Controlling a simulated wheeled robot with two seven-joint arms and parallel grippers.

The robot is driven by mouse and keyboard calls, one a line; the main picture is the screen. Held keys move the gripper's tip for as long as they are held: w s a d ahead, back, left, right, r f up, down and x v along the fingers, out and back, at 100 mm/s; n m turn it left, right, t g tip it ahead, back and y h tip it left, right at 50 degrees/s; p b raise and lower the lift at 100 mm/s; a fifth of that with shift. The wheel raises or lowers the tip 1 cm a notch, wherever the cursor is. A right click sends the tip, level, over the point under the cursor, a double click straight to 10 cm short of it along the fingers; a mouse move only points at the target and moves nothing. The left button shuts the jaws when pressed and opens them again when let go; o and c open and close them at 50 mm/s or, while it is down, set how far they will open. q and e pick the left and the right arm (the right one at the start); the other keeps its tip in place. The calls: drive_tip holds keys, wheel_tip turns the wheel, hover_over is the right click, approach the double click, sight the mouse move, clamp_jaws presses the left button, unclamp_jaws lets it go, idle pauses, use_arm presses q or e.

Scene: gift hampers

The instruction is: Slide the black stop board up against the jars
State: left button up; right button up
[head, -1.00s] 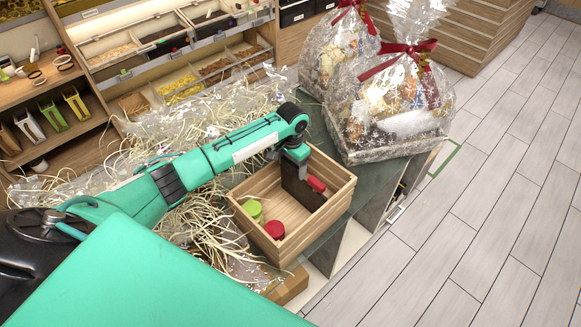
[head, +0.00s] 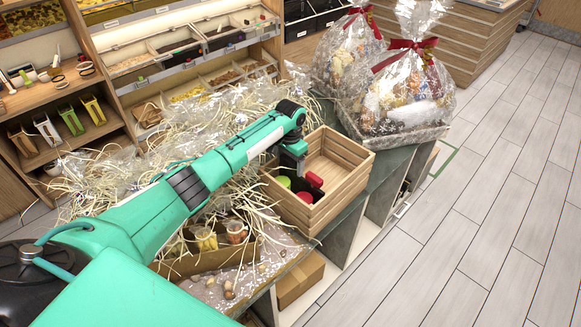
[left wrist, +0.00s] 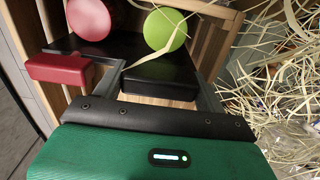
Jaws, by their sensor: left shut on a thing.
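The black stop board (left wrist: 105,44) is inside a wooden crate (head: 345,178), with a black block (left wrist: 160,78) on its near side. My left gripper (head: 296,150) reaches down into the crate; in the left wrist view its fingers (left wrist: 160,88) are shut on this block of the board. Two jars stand just beyond the board, one with a green lid (left wrist: 166,30) and one with a red lid (left wrist: 90,18). They look very close to it, but I cannot tell whether they touch. A red block (left wrist: 58,68) is beside the gripper, at the board's near side. My right gripper is out of view.
Shredded straw (head: 110,170) and clear wrap lie left of the crate. Two wrapped hampers (head: 400,95) stand behind it. A box with small jars (head: 205,245) is at the front. The crate's far right part is empty.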

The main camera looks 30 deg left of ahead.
use_arm(q)
drive_tip(key=shift+w, duration=0.3)
drive_tip(key=o, duration=1.1)
drive_tip(key=shift+s+r, duration=0.1)
drive_tip(key=shift+r, duration=0.3)
wheel_tip(320, 180, up, 13)
drive_tip(key=b, duration=0.4)
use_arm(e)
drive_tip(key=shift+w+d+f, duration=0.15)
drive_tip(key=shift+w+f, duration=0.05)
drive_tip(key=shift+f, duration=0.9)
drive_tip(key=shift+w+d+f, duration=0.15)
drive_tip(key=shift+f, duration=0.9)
use_arm(q)
drive_tip(key=shift+r, duration=0.1)
